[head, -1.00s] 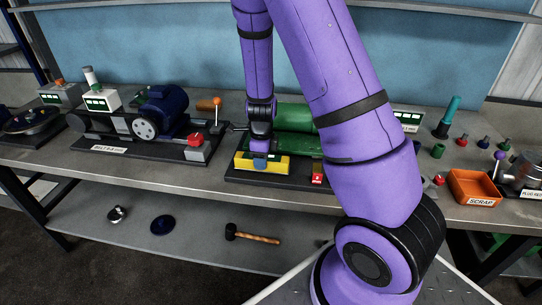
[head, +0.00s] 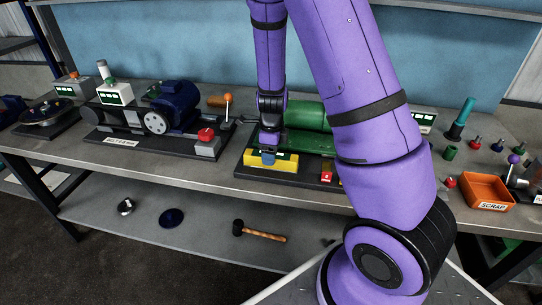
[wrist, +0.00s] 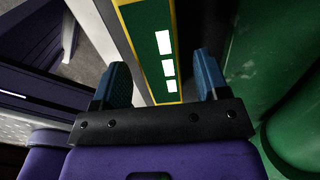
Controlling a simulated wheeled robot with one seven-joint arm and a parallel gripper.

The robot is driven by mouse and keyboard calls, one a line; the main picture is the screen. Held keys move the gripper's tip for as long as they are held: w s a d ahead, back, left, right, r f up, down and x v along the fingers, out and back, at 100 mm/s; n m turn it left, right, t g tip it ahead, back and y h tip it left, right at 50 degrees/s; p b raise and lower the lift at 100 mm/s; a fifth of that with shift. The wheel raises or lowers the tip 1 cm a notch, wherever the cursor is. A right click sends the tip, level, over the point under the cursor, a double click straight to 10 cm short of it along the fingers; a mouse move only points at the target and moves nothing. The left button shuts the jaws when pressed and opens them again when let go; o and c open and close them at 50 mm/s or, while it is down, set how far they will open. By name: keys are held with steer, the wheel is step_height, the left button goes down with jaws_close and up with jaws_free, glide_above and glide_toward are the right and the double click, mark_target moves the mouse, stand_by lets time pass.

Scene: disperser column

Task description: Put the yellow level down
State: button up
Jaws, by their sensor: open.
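The yellow level (head: 286,165) is a yellow block with a green face, at the front left of the black base plate under the green machine. It appears to rest there, though its contact with the plate is hidden. My gripper (head: 269,146) is right above and at it, pointing down. In the wrist view the level (wrist: 157,45) shows a green face with white windows and yellow edges. It runs between the two blue fingertips of my gripper (wrist: 162,80), with gaps visible beside it. The jaws are open.
The green machine (head: 306,116) stands close behind the level and fills the right of the wrist view. A motor rig (head: 175,112) stands left, and an orange scrap bin (head: 486,191) right. A hammer (head: 258,233) lies on the lower shelf.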

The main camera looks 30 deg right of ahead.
steer(key=s+a+r+n+t+y, duration=0.15)
steer(key=r+n, duration=0.25)
steer(key=r, duration=0.6)
steer(key=s+a+r+n, duration=0.1)
steer(key=s+r+n, duration=0.2)
steer(key=r, duration=0.6)
steer(key=s+a+r+n+t+h, duration=0.1)
steer(key=s+a+r+n, duration=0.1)
steer(key=s+r+n, duration=0.5)
steer(key=s+a+r+n+t, duration=0.2)
steer(key=s+r+n, duration=0.5)
steer(key=s+n, duration=0.5)
steer(key=shift+s+n+h, duration=0.15)
steer(key=shift+n+h, duration=0.2)
steer(key=shift+n, duration=0.15)
steer(key=shift+a+r+t, duration=0.1)
steer(key=shift+t, duration=0.15)
